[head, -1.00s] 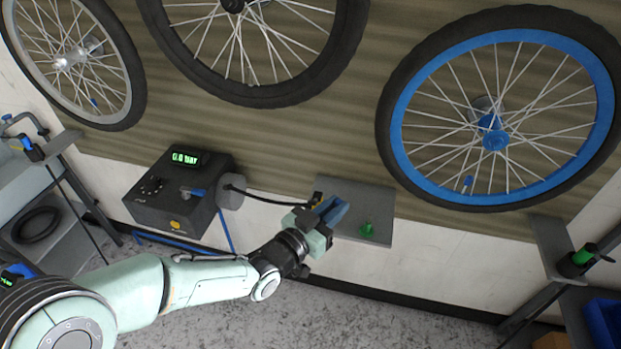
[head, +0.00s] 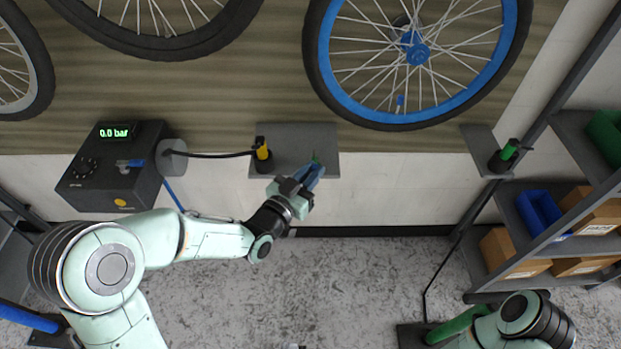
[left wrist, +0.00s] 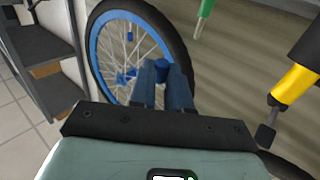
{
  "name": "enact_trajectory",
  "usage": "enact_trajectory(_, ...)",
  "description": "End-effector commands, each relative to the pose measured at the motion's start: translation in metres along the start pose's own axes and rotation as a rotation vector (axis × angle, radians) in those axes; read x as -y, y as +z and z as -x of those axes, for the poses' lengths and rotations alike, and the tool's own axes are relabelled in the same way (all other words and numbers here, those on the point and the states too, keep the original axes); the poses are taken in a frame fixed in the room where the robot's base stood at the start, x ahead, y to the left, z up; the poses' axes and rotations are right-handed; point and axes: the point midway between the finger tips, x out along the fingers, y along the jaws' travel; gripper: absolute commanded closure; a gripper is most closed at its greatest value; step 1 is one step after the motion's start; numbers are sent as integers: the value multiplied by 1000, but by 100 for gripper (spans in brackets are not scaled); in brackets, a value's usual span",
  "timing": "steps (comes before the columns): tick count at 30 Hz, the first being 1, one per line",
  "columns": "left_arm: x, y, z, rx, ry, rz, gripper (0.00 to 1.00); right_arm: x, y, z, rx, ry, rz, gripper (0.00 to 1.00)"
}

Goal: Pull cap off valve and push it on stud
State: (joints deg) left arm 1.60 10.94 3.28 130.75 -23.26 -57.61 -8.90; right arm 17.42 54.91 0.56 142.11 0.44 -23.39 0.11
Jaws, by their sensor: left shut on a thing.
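The fingers partly hide the stud in the head view, and I cannot tell whether cap and stud touch. The blue-rimmed wheel (head: 513,40) hangs right of the plate. A small blue piece, apparently at its valve (head: 400,101), shows among the spokes. My right gripper is not visible; only part of that arm shows at bottom right.
A yellow-and-black hose head (head: 263,152) stands left of the gripper, its hose running to the grey pressure box (head: 110,165). A bracket with a green-and-black tool (head: 503,157) is at right. Shelves with a blue bin (head: 541,214) stand further right.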

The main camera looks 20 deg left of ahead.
Motion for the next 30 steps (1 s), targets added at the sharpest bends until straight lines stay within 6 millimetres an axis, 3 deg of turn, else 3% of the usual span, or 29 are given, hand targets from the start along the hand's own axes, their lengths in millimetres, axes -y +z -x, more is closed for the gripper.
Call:
enact_trajectory(7, 15, -1, -21, 2, -2, 0, 100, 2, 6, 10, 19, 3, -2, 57)
enact_trajectory(21, 40, 2, -58, 1, -1, 0, 100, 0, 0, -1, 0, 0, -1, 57)
enact_trajectory(30, 48, 1, -69, 0, -1, 1, 100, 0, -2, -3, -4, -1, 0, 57)
